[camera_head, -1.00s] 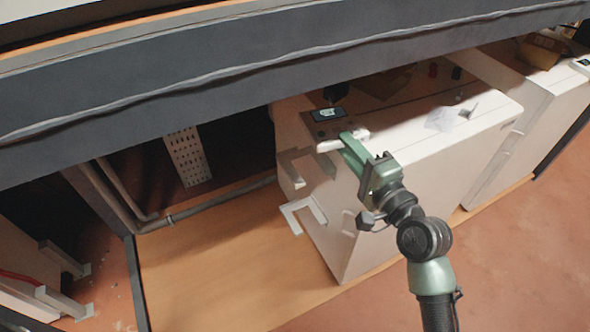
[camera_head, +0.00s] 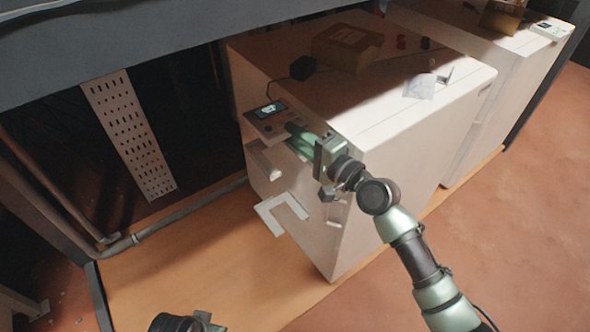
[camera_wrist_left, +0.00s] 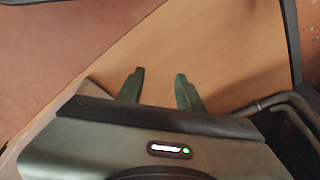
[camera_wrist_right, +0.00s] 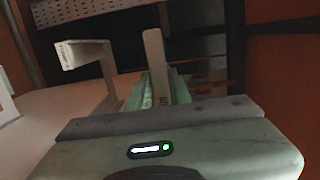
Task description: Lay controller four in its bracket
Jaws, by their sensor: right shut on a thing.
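The controller (camera_head: 266,117), a flat pale panel with a lit screen, is held by my right gripper (camera_head: 292,136), screen facing up. It is near the left top edge of the white heat pump (camera_head: 375,108), above the upper white bracket (camera_head: 264,160); a gap shows between them. A lower U-shaped bracket (camera_head: 282,212) sticks out below. In the right wrist view the controller (camera_wrist_right: 155,62) shows edge-on at the green fingers, with a white bracket (camera_wrist_right: 88,54) to its left. My left gripper (camera_wrist_left: 160,88) is open and empty. No number on the controller is readable.
A black box (camera_head: 302,68) with a cable, a cardboard box (camera_head: 346,47) and a paper sheet (camera_head: 420,87) lie on the heat pump's top. A second white unit (camera_head: 520,75) stands at right. A perforated metal strip (camera_head: 130,135) and a pipe (camera_head: 190,211) are at left.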

